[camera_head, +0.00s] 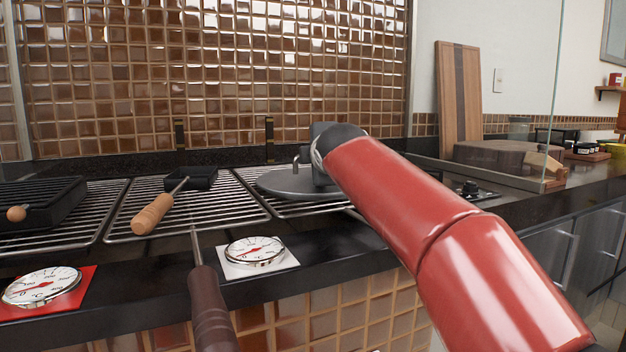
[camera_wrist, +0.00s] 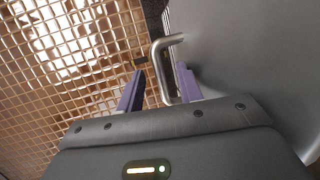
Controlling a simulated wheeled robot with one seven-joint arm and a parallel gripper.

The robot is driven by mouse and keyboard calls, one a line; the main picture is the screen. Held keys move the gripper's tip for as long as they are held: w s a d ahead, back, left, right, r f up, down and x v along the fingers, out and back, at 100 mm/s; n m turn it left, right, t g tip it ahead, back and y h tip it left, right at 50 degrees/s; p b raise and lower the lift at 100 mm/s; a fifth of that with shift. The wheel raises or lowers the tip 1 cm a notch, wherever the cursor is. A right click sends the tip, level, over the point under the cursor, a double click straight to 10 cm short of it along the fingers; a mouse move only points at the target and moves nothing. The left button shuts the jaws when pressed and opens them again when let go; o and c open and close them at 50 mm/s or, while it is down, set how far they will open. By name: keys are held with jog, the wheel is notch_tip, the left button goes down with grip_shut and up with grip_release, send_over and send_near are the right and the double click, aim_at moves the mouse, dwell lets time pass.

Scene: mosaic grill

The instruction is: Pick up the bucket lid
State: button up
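The bucket lid (camera_head: 277,183) is a flat grey disc lying on the grill grate, with a metal loop handle (camera_head: 297,160) standing up from it. In the wrist view the lid (camera_wrist: 245,60) fills the right side, and its bent handle (camera_wrist: 156,52) rises in the middle. My gripper (camera_wrist: 160,69) is open, with two purple fingers. The handle shows between the fingers, nearer the right one; I cannot tell whether they touch. In the head view my red arm reaches over the lid's right side and hides part of it and the fingers.
A small black pan with a wooden handle (camera_head: 153,214) lies on the grate left of the lid. A larger black pan (camera_head: 45,205) is at far left. Dials (camera_head: 254,251) and a brown-handled tool (camera_head: 208,300) are in front. A tiled wall (camera_head: 210,70) stands behind.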

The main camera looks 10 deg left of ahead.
grip_shut()
dwell(0.5)
